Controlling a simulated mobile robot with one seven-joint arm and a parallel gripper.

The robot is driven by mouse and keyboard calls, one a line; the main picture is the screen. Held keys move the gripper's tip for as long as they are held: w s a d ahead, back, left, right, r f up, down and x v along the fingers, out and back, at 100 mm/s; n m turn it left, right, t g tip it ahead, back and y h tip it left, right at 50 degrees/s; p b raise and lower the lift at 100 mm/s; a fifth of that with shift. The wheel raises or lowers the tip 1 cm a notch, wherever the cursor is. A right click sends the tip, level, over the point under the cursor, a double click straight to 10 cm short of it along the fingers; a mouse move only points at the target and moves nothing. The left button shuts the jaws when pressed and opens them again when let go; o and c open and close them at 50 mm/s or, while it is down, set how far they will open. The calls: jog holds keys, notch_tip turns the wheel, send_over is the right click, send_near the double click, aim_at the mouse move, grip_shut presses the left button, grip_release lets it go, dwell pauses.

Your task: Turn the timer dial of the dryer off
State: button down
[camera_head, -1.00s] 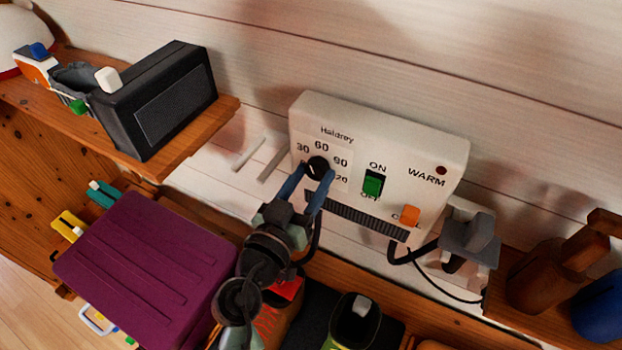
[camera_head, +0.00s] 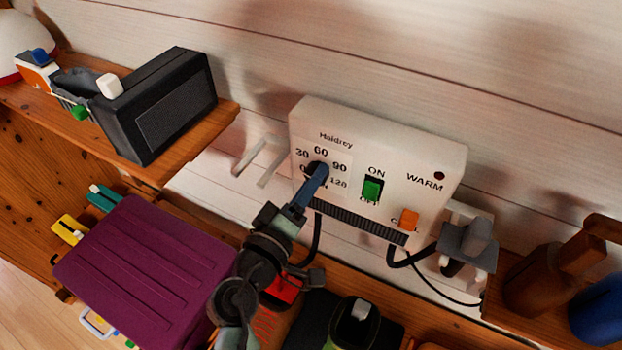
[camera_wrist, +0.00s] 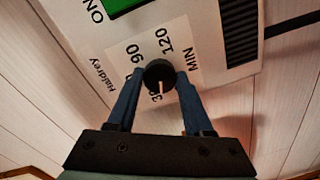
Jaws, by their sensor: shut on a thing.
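The white dryer box (camera_head: 400,150) is fixed to the plank wall. Its round black timer dial (camera_wrist: 158,74) is on its front, ringed by minute numbers. In the wrist view, the dial's pale pointer line points down, close beside the 30. My gripper (camera_wrist: 159,82) is shut on the dial, with one blue finger on each side. In the head view my gripper (camera_head: 318,176) reaches up to the dial from below, and its fingers hide most of the dial and part of the numbers. The green ON/OFF switch (camera_head: 372,189) and orange switch (camera_head: 409,219) are right of the dial.
A black speaker-like box (camera_head: 165,110) stands on the wooden shelf at left. A purple case (camera_head: 145,265) is at lower left. A grey plug (camera_head: 467,243) with a black cord is right of the dryer. Shoes and other items lie below my arm.

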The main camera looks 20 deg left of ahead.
jog(key=shift+n+h+p, duration=0.3)
jog(key=shift+n+p, duration=1.2)
jog(key=shift+n, duration=2.9)
jog(key=shift+c, duration=1.5)
grip_release()
jog(key=shift+s+a, duration=0.1)
jog(key=b+v, duration=0.3)
jog(key=v, duration=0.9)
jog(key=shift+s+r+b, duration=0.2)
jog(key=shift+s+b, duration=0.1)
jog(key=shift+s, duration=0.1)
jog(key=shift+a, duration=0.1)
